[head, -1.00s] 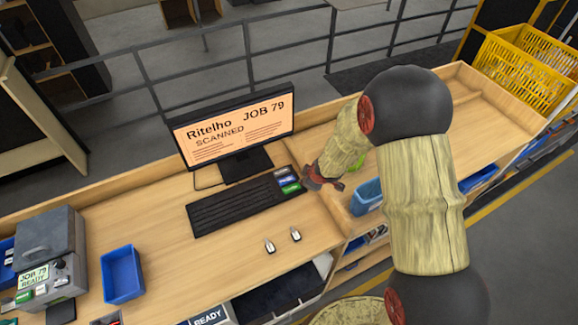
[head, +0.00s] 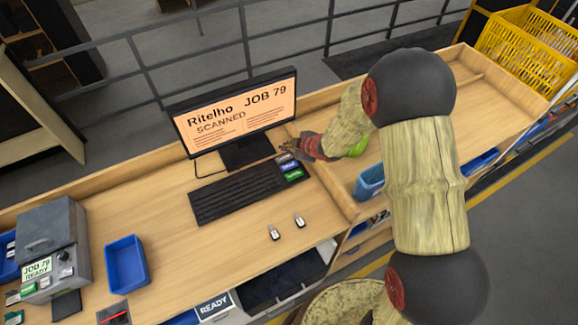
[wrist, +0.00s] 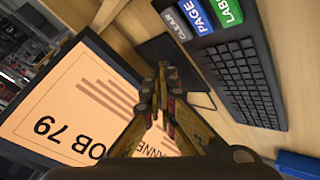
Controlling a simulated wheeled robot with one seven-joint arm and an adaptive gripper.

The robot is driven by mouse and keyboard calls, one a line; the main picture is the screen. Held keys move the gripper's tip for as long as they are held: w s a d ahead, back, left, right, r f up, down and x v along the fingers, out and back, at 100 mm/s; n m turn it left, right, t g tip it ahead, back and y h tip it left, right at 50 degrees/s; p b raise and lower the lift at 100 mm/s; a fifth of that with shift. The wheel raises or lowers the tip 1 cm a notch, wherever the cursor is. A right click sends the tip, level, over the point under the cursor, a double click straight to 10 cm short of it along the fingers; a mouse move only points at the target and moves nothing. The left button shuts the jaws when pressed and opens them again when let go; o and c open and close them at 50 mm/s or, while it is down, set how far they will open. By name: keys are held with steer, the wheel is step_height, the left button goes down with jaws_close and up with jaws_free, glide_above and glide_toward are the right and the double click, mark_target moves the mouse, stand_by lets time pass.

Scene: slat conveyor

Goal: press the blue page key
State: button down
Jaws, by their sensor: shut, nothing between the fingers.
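The blue PAGE key (head: 289,166) is on the right end of the black keyboard (head: 235,194), between a grey key and a green key (head: 294,175). In the wrist view the blue PAGE key (wrist: 198,15) is at the top, between the grey CLEAR key (wrist: 173,21) and the green LABEL key (wrist: 228,10). My gripper (head: 288,146) is shut and empty, just beyond the grey key, near the monitor's lower right corner. In the wrist view its fingertips (wrist: 166,75) appear apart from the keys. Their height above the desk is hard to tell.
The monitor (head: 238,110) reads "Ritelho JOB 79 SCANNED" and stands close to my gripper. Two small pale items (head: 286,226) lie in front of the keyboard. A blue tray (head: 126,265) and a grey machine (head: 48,245) are at left. A yellow crate (head: 520,50) is at far right.

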mark_target(288, 167)
steer(key=shift+f+b, duration=3.5)
steer(key=shift+f, duration=0.75)
steer(key=shift+f, duration=0.1)
steer(key=shift+f+b, duration=0.3)
